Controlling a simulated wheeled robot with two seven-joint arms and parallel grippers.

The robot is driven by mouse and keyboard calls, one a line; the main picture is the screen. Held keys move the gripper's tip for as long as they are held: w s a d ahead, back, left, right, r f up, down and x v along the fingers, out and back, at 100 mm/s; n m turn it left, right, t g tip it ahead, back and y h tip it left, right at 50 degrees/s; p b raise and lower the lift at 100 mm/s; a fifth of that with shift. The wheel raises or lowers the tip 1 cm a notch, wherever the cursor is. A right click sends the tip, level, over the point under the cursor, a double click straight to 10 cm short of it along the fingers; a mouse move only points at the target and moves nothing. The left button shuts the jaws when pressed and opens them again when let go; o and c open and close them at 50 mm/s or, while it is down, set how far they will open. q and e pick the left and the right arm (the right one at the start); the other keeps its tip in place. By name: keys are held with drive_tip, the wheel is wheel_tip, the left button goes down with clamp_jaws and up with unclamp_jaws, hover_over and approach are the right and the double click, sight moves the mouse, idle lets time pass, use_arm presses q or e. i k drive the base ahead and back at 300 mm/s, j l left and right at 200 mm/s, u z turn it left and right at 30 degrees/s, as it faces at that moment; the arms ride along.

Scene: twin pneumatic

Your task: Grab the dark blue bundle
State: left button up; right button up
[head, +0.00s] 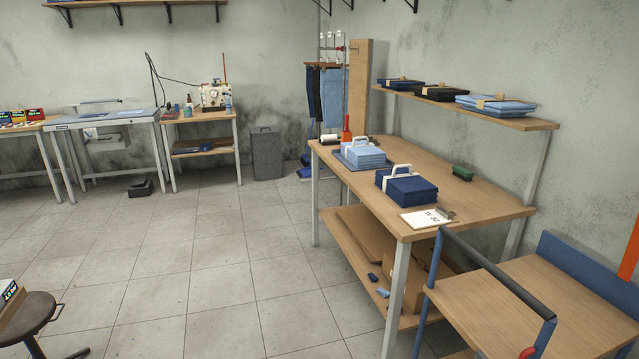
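A dark blue bundle (407,187) of folded cloth lies on the wooden worktable (470,203), toward its near side. A white strap with a raised handle loop goes around its left part. A light blue bundle (363,156) with a similar white handle sits behind it on a dark mat. More folded stacks lie on the shelf above: a dark blue stack (400,83), a blackish stack (440,92) and a light blue stack (496,104), each with a tan band. Neither of my grippers is in view.
A stool (28,315) is at lower left. The tiled floor (200,270) left of the table is clear.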

sight(406, 188)
drive_tip(key=i+j+z, duration=0.1)
drive_tip(key=i+z, duration=0.2)
drive_tip(key=i, duration=0.25)
drive_tip(key=i+j+z, duration=0.25)
drive_tip(key=i, duration=0.3)
drive_tip(key=i+j+z, duration=0.3)
drive_tip(key=i, duration=0.2)
